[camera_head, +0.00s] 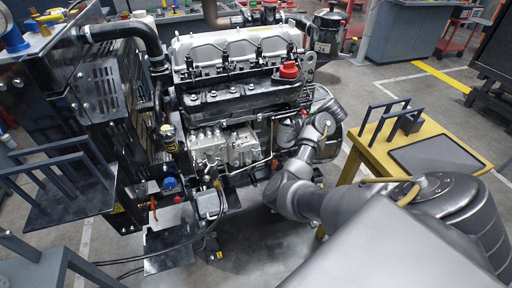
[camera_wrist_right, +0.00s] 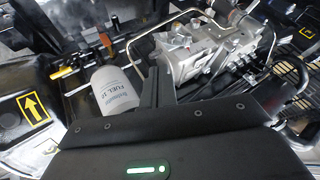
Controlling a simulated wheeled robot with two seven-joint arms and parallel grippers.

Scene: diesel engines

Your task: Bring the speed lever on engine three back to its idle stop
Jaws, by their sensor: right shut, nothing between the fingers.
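The diesel engine (camera_head: 235,70), with a silver valve cover and a red oil cap, stands in the middle of the head view. Its silver pump (camera_head: 228,148) sits low on the near side. In the right wrist view the pump (camera_wrist_right: 205,48) with its pipes lies ahead of the fingers, slightly right. I cannot pick out the speed lever with certainty. My right gripper (camera_wrist_right: 162,85) is shut and empty beside a white fuel filter (camera_wrist_right: 115,90); contact with the engine cannot be told. In the head view my right wrist reaches the engine's right side. My left gripper is not in view.
A yellow stand (camera_head: 440,135) with dark uprights is at the right. A dark cabinet (camera_head: 100,90) and a bracketed shelf (camera_head: 60,205) are at the left. Hoses hang below the engine.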

